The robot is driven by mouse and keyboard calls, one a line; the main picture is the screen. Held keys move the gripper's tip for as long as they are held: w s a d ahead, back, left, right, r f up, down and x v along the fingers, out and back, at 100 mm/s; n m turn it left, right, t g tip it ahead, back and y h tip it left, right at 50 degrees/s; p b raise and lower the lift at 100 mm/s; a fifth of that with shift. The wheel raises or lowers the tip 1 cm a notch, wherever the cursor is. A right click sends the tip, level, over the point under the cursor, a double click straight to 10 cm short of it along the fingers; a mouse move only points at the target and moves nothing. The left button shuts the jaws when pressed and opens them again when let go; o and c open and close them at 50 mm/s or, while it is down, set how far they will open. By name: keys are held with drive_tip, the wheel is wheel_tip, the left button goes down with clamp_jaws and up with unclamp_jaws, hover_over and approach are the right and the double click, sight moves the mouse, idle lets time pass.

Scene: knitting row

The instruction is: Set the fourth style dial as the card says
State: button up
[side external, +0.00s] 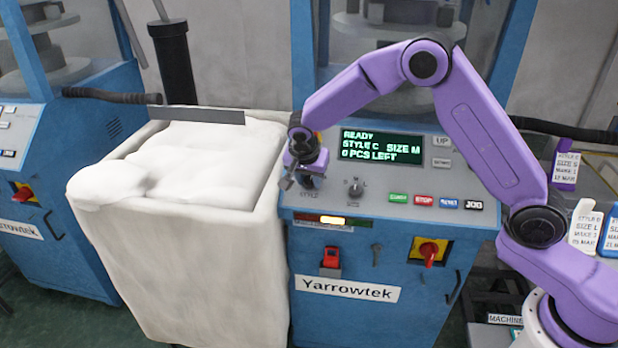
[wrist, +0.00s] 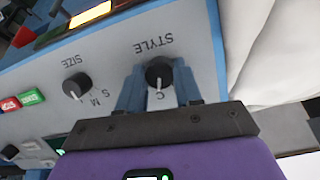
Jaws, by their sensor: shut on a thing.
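The style dial (wrist: 159,72) is a small black knob with a white mark, on the blue machine's sloped panel; in the wrist view a letter C shows beside it. My gripper (wrist: 160,77) is shut on this dial, with a blue finger on each side. In the side external view my gripper (side external: 305,171) is at the panel's left end and mostly hides the dial. The machine's screen (side external: 381,149) reads READY, STYLE C, SIZE M, 0 PCS LEFT.
A large white bin (side external: 180,240) stands close on the left. A red switch (side external: 429,251) is on the machine's front. Another blue machine (side external: 50,230) stands far left.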

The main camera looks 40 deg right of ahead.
drive_tip(key=shift+r, duration=0.1)
drive_tip(key=o, duration=1)
drive_tip(key=shift+o, duration=0.2)
drive_tip(key=v, duration=1.7)
drive_tip(key=shift+r, duration=0.2)
drive_tip(key=s+d+f+n+g+y, duration=0.1)
drive_tip(key=s+d+f+n, duration=0.1)
drive_tip(key=s+n, duration=0.5)
drive_tip(key=s+d+f+n+g+y, duration=0.1)
drive_tip(key=s+d+n, duration=0.4)
drive_tip(key=s, duration=1.2)
drive_tip(key=s+d+f+n+g+y, duration=0.1)
drive_tip(key=s+d+f+n+y, duration=0.1)
drive_tip(key=s+n, duration=0.9)
drive_tip(key=shift+s+d+f, duration=0.75)
drive_tip(key=shift+s+d, duration=0.2)
drive_tip(key=shift+s, duration=0.15)
